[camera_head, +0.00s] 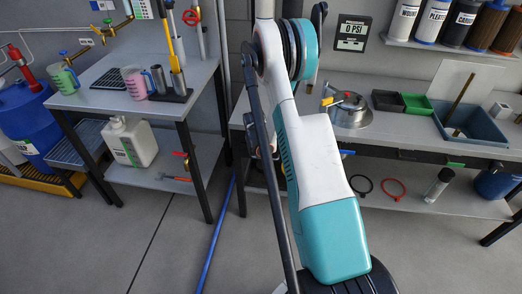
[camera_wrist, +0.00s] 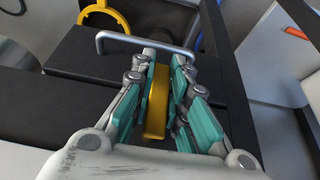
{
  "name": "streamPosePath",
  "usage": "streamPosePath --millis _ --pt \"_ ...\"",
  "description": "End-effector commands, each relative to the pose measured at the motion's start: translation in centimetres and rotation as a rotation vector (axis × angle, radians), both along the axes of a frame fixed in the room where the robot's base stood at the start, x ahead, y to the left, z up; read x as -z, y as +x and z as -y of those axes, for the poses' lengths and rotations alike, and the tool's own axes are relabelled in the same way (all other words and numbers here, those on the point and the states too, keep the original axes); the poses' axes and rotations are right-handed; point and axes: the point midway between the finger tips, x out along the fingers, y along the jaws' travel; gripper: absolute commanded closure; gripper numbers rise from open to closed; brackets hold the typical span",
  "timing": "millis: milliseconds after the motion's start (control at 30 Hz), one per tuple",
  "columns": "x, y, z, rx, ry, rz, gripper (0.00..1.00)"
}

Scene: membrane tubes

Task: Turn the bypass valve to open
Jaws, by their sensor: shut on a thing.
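In the wrist view my gripper (camera_wrist: 161,68) has its teal-padded fingers shut on a yellow bar-shaped handle (camera_wrist: 156,105). The handle stands lengthwise between the fingers, and its far end is partly hidden by them. Whether it is the bypass valve's lever cannot be read from a label here. A grey metal bar handle (camera_wrist: 118,37) lies just beyond the fingertips. In the head view my arm hides my gripper and whatever it holds.
A yellow ring (camera_wrist: 103,14) shows beyond the dark surface in the wrist view. In the head view, a metal vessel (camera_head: 350,112) and a blue-grey basin (camera_head: 480,130) stand on the right bench. A blue hose (camera_head: 214,240) crosses the floor.

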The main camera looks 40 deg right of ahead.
Motion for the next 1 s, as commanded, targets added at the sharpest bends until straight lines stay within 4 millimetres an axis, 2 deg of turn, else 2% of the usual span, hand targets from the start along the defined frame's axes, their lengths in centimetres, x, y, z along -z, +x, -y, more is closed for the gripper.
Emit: streamPosePath --millis 533,567,600,1000 --pt "0.00 0.14 -0.04 0.000 0.014 0.018 1.00" --pt "0.01 0.15 -0.04 0.000 0.014 0.018 0.79" --pt "0.01 0.14 -0.05 -0.001 0.014 0.018 0.77" --pt "-0.45 -0.04 -0.18 0.000 0.014 0.016 0.77"
